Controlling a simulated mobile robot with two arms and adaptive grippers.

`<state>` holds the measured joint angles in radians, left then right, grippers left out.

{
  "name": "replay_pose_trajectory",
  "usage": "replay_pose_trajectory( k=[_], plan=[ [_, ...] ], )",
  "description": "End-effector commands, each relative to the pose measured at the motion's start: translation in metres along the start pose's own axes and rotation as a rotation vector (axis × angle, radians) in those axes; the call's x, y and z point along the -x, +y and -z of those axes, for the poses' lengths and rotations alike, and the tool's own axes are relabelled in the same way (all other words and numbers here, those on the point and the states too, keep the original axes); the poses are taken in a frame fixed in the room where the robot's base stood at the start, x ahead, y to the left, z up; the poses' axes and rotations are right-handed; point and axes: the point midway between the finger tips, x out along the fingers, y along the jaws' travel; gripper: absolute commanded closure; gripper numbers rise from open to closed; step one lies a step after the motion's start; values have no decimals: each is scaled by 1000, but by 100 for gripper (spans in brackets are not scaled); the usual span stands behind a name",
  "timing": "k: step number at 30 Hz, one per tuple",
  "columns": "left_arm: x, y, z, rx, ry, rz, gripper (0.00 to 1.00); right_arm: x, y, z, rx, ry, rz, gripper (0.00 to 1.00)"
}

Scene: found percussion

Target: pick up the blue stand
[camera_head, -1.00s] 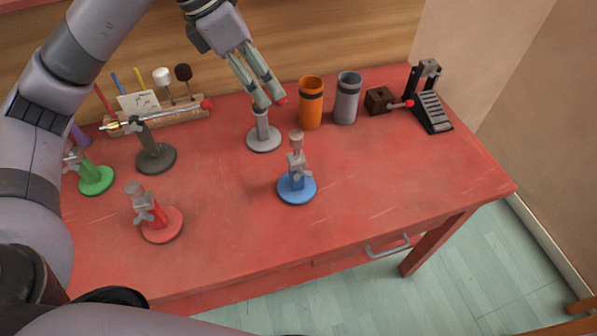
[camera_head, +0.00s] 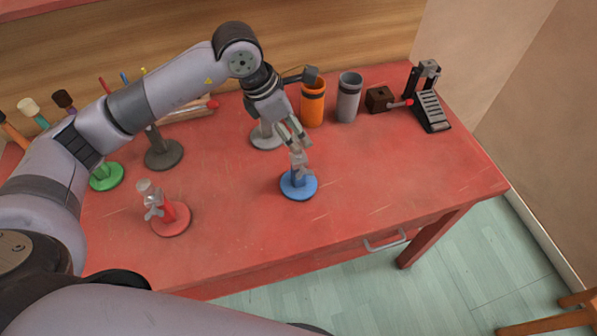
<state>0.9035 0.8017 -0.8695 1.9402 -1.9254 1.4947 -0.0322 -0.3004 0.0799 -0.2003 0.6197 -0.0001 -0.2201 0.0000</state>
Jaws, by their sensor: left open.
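The blue stand (camera_head: 298,188) stands upright on the red table, right of the middle of the head view. It has a round blue base, a short blue post and a grey clamp on top. My left gripper (camera_head: 293,142) reaches down from the upper left, with its fingers at the top of the stand. The fingers are open and overlap the clamp in the picture; I cannot tell whether they touch it. They hide part of the stand's top. My right gripper is out of view.
A grey stand (camera_head: 266,140) is close behind my left gripper. An orange cup (camera_head: 313,108) and a grey cup (camera_head: 348,98) stand behind it. A red stand (camera_head: 171,219), a dark stand (camera_head: 164,154) and a green stand (camera_head: 106,177) are to the left. The table's right front is clear.

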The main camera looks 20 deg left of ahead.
Motion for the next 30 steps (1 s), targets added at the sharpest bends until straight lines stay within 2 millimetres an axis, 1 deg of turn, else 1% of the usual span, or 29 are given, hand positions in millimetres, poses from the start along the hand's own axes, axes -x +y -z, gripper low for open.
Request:
replay_pose_trajectory(
  k=[1, 3, 6, 9, 14, 30],
  plan=[
    [-4, -1, -1, 2, 3, 5, 51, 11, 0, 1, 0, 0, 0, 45],
    [-16, -1, 0, 2, 2, 4, 51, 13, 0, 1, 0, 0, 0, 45],
    [-26, -1, 0, 2, 1, 3, 51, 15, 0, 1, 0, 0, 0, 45],
    [-31, 0, 0, 0, 0, 0, 51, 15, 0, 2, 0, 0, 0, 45],
    [-31, 0, 0, 0, 0, 0, 51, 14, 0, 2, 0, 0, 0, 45],
    [-30, 0, 0, 1, 0, 0, 87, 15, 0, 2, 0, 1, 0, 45]
  ],
)
